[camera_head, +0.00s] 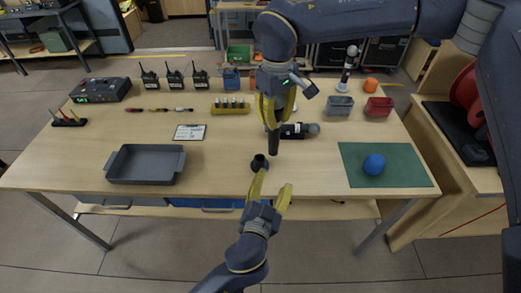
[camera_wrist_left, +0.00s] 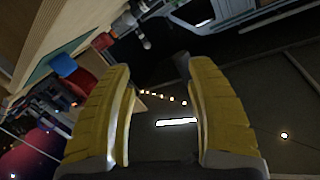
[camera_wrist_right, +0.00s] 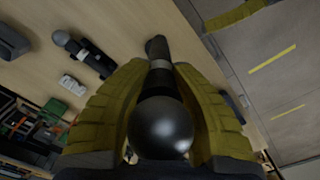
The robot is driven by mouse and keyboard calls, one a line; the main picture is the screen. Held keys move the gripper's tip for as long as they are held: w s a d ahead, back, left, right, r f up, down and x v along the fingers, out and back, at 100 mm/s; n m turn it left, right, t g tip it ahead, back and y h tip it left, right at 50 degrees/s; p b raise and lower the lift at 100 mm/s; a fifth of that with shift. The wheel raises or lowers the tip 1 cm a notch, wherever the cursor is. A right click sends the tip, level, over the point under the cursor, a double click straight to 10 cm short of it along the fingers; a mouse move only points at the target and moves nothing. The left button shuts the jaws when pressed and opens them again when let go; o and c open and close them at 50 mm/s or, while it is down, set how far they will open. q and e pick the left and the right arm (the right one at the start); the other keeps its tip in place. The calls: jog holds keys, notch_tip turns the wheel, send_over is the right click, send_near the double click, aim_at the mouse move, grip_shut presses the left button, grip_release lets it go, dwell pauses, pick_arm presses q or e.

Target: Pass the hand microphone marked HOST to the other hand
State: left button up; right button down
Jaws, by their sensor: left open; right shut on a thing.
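My right gripper (camera_head: 273,118) is shut on a dark hand microphone (camera_head: 273,141) above the middle of the table. Its handle hangs downward below the fingers. In the right wrist view the microphone's round grey head (camera_wrist_right: 161,128) sits between the yellow fingers, and a light band (camera_wrist_right: 160,65) circles the handle. I cannot read any marking on it. My left gripper (camera_head: 271,190) is open and empty, in front of the table's near edge and below the held microphone. The left wrist view shows nothing between its fingers (camera_wrist_left: 163,90).
Another dark microphone (camera_head: 311,129) lies on the table just right of the held one. A grey tray (camera_head: 112,172) is at left, and a blue ball (camera_head: 374,164) on a green mat (camera_head: 412,177) at right. A third microphone (camera_head: 347,66) stands behind.

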aim_at(272, 144)
pick_arm(q)
jog(key=shift+w+a+r+n+g+h, duration=0.25)
jog(key=shift+w+a+r+g+h, duration=0.5)
jog(key=shift+r, duration=0.85)
jog(key=shift+w+a+r+n+g+h, duration=0.35)
jog(key=shift+w+r+g, duration=0.3)
jog(key=shift+r+g, duration=0.65)
jog(key=shift+w+a+r+n+g+h, duration=0.1)
jog(key=shift+w+a+r+g+h, duration=0.45)
jog(key=shift+r, duration=1.3)
jog(key=shift+y, duration=0.25)
jog(key=shift+x, duration=3.7)
jog(key=shift+c, duration=0.2)
grip_shut()
pick_arm(e)
jog(key=c, duration=1.2)
grip_release()
jog(key=shift+o, duration=0.2)
